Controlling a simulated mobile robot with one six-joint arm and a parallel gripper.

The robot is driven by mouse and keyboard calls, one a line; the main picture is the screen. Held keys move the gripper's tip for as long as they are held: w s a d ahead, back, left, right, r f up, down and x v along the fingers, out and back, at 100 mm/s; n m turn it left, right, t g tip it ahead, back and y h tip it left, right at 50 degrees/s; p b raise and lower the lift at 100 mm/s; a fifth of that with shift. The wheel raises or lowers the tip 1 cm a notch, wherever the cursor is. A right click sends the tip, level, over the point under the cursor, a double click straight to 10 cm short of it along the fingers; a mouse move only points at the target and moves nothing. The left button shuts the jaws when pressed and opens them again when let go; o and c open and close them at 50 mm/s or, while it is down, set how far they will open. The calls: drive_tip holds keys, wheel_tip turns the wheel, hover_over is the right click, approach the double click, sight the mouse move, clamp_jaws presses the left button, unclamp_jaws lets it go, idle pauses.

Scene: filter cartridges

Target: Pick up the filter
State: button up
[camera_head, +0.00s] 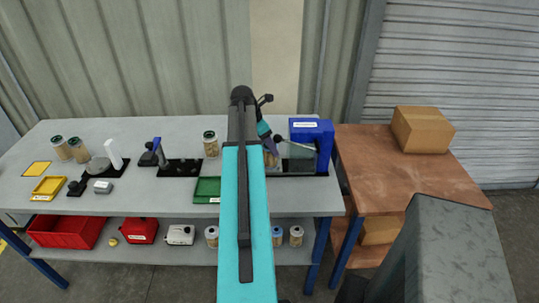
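Cylindrical filters with tan bodies stand on the grey bench. Two with dark green caps stand at the left, a filter (59,149) and another filter (77,150). A third filter (210,144) stands near the middle, left of my arm. A tan patch shows just below the gripper. I cannot tell whether it is a filter or whether the gripper holds it.
The bench (140,207) also carries a yellow tray (48,187), a green tray (207,190) and black fixtures. Its lower shelf holds a red bin (68,232) and more filters (296,236). A brown table (400,185) with a cardboard box (422,129) stands at the right.

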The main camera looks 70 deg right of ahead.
drive_tip(key=shift+f, duration=0.15)
drive_tip(key=shift+p+x, duration=1.15)
drive_tip(key=shift+x, duration=1.35)
drive_tip(key=c, duration=0.9)
drive_tip(key=shift+r+b, duration=1.4)
drive_tip(key=shift+r, duration=3.65)
drive_tip(key=shift+w+r, duration=0.1)
